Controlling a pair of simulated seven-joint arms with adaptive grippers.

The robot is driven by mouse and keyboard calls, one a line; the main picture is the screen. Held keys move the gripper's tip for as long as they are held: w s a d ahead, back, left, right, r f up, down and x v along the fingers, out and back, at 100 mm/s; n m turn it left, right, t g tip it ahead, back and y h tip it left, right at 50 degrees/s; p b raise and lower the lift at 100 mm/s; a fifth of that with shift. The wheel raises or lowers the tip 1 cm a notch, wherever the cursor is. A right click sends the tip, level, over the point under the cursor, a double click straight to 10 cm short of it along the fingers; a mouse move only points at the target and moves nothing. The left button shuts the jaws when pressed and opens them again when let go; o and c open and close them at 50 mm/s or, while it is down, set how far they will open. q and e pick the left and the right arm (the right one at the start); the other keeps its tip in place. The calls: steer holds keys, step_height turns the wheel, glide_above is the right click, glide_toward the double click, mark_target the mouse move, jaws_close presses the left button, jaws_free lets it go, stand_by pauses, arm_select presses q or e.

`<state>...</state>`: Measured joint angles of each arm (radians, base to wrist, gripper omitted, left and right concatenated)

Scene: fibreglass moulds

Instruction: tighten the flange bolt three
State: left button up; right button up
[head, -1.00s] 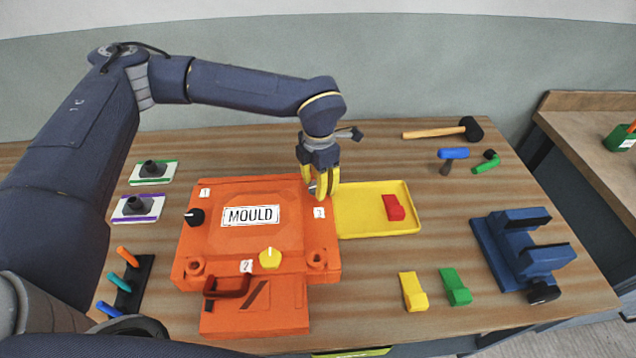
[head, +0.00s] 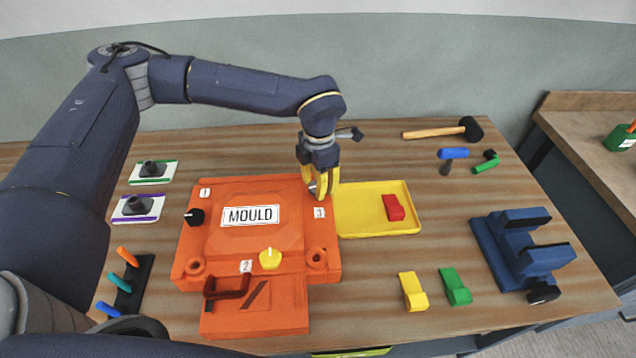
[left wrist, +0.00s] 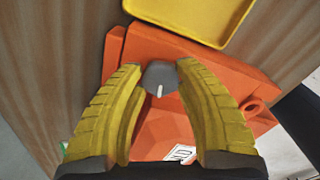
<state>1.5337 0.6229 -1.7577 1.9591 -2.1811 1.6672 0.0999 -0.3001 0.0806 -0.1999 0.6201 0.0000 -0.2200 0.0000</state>
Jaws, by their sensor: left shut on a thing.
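The orange mould (head: 225,240) lies on the table with labels 1, 2 and 3 on its flange. Beside label 3 (head: 319,212), at the upper right of the mould, my left gripper (head: 321,192) points down. In the left wrist view its yellow fingers (left wrist: 160,80) are shut on a grey bolt knob (left wrist: 160,76) with a white pointer line. In the head view the fingers mostly hide this knob. A black knob (head: 194,217) sits near label 1 and a yellow knob (head: 270,258) near label 2. My right gripper is not in view.
A yellow tray (head: 350,222) with a red block (head: 393,207) adjoins the mould's right side. Yellow (head: 413,291) and green (head: 455,287) clips and a blue vise (head: 520,250) stand to the right. A mallet (head: 445,131) lies at the back.

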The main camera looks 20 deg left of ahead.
arm_select(q)
steer(key=shift+w+d+r, duration=0.1)
steer(key=shift+w+d, duration=0.05)
steer(key=shift+d, duration=0.1)
steer(key=o, duration=0.9)
steer(key=shift+d, duration=0.1)
steer(key=o, duration=0.3)
steer(key=shift+o, duration=0.2)
steer(key=shift+a, duration=0.2)
step_height(320, 180, up, 12)
